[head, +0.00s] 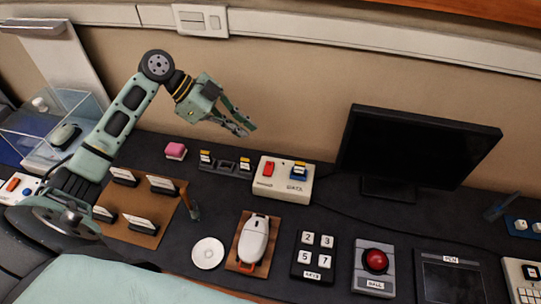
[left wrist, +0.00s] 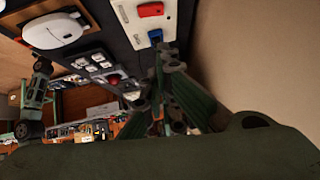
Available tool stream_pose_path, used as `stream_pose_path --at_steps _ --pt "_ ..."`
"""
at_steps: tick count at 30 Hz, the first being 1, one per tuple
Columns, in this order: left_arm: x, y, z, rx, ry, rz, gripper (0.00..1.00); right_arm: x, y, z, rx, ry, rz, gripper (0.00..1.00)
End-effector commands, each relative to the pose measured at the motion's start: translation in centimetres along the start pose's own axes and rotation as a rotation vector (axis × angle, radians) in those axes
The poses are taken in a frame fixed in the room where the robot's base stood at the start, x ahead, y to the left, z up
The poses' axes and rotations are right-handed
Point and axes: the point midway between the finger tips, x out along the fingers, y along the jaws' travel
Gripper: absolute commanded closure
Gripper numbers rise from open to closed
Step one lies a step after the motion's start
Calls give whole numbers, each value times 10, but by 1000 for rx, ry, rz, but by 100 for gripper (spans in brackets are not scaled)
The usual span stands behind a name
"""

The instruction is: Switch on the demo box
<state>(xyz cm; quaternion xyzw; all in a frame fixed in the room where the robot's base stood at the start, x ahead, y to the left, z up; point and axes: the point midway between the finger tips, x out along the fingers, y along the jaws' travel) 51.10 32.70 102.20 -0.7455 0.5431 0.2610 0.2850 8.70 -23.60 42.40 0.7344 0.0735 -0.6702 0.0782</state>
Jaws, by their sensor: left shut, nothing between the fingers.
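A white box (head: 265,190), apparently the demo box, stands on the dark desk in front of the wall. The left wrist view also shows the box (left wrist: 128,22), with the red switch (left wrist: 150,9) and blue switch (left wrist: 156,36). My left gripper (head: 246,129) is shut and empty, above and behind the box and slightly left, apart from it. My right gripper does not show.
A black monitor (head: 418,145) stands right of the box. A pink block (head: 176,151) and small tagged switches (head: 225,165) lie to its left. In front are a white mouse (head: 253,240), a number keypad (head: 315,257) and a red ball unit (head: 374,262). A brown card board (head: 135,237) is left.

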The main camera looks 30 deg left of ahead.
Motion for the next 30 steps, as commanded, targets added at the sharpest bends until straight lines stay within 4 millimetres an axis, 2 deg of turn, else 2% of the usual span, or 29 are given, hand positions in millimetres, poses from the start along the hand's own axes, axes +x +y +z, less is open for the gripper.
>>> stream_pose_path --at_steps 6,10,23,30 --pt "3 0 0 -1 -1 1 100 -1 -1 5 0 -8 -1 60" --pt "14 1 -1 -3 0 4 100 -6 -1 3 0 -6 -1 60" --pt "101 1 -3 -3 1 3 100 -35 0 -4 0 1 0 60" --pt "124 0 22 -4 -1 1 100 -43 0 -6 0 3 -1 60"
